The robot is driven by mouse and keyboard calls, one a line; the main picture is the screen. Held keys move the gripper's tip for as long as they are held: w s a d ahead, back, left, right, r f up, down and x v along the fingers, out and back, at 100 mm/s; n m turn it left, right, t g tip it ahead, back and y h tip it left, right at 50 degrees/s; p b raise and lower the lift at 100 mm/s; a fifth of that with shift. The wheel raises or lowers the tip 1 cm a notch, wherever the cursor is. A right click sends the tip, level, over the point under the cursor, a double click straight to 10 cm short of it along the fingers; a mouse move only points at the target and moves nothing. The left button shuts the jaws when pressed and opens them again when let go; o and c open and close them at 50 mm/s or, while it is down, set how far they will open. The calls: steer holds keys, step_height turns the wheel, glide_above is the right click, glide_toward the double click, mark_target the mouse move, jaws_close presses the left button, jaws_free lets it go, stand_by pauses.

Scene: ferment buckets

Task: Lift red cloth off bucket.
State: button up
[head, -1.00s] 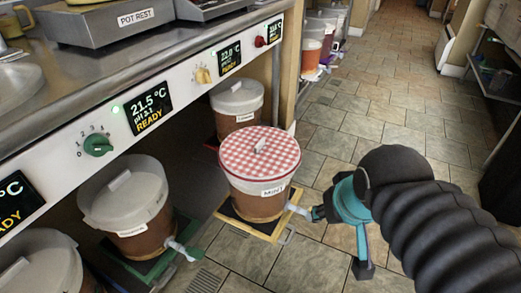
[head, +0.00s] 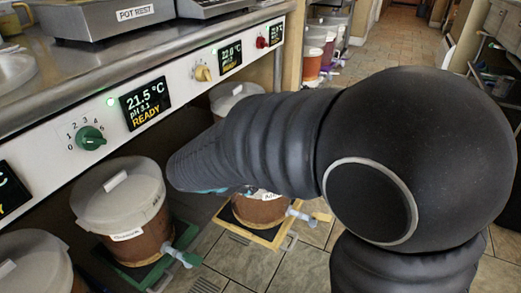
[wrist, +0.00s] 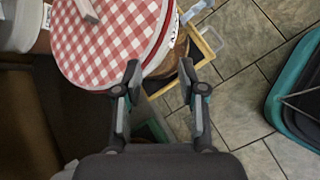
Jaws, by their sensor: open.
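The red-and-white checked cloth (wrist: 105,40) covers the lid of the bucket (wrist: 172,62) in the wrist view. A pale lid handle (wrist: 87,10) shows at the cloth's top left. My gripper (wrist: 158,72) is open and empty, its fingertips near the cloth's lower right edge; I cannot tell whether they touch it. In the head view my arm hides the cloth and most of that bucket; its brown lower body (head: 260,210) and white tap (head: 300,215) show below the arm.
A bucket with a whitish lid (head: 118,195) and green tap stands left of it. Another lidded bucket (head: 232,95) is behind, partly hidden. The counter front with knobs and displays (head: 145,105) overhangs them.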

steer(key=w+a+r+n+t, duration=0.2)
steer(key=w+r+n+t, duration=0.2)
steer(key=w+r+n, duration=0.3)
steer(key=shift+n, duration=0.5)
steer(key=x, duration=0.3)
steer(key=f+x, duration=0.1)
steer(key=x, duration=0.2)
steer(key=s+b+x, duration=0.1)
steer(key=x, duration=0.2)
steer(key=shift+s+d+f, duration=0.1)
steer(key=shift+d+f, duration=0.05)
steer(key=shift+d, duration=0.05)
steer(key=b+x, duration=0.1)
steer(key=x, duration=0.4)
steer(key=shift+a+f, duration=0.1)
steer(key=shift+f, duration=0.15)
jaws_close()
